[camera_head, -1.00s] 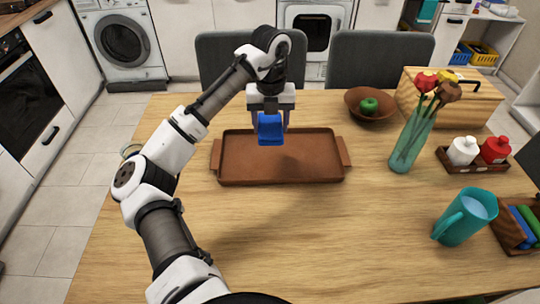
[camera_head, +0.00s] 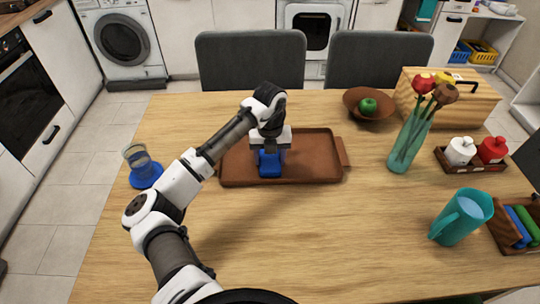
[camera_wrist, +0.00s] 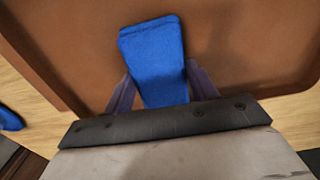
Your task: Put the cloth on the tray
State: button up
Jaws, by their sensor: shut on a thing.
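The blue folded cloth (camera_head: 269,163) is between the fingers of my gripper (camera_head: 270,152), over the left half of the brown tray (camera_head: 315,160). In the wrist view the cloth (camera_wrist: 155,60) sticks out beyond my gripper (camera_wrist: 160,88), with the tray (camera_wrist: 245,45) behind it. The gripper is shut on the cloth. The cloth looks very low, at or just above the tray floor; I cannot tell whether it touches.
A glass on a blue base (camera_head: 146,172) stands left of the tray. A wooden bowl (camera_head: 371,105) with a green apple, a teal vase (camera_head: 408,143) with flowers and a teal pitcher (camera_head: 462,217) are to the right. The front middle of the table is clear.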

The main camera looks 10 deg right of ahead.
aim_at(270, 158)
jog(key=shift+f, duration=0.2)
jog(key=o, duration=1.1)
jog(key=shift+r, duration=0.1)
notch_tip(270, 158, up, 12)
jog(key=b, duration=0.2)
jog(key=shift+r, duration=0.15)
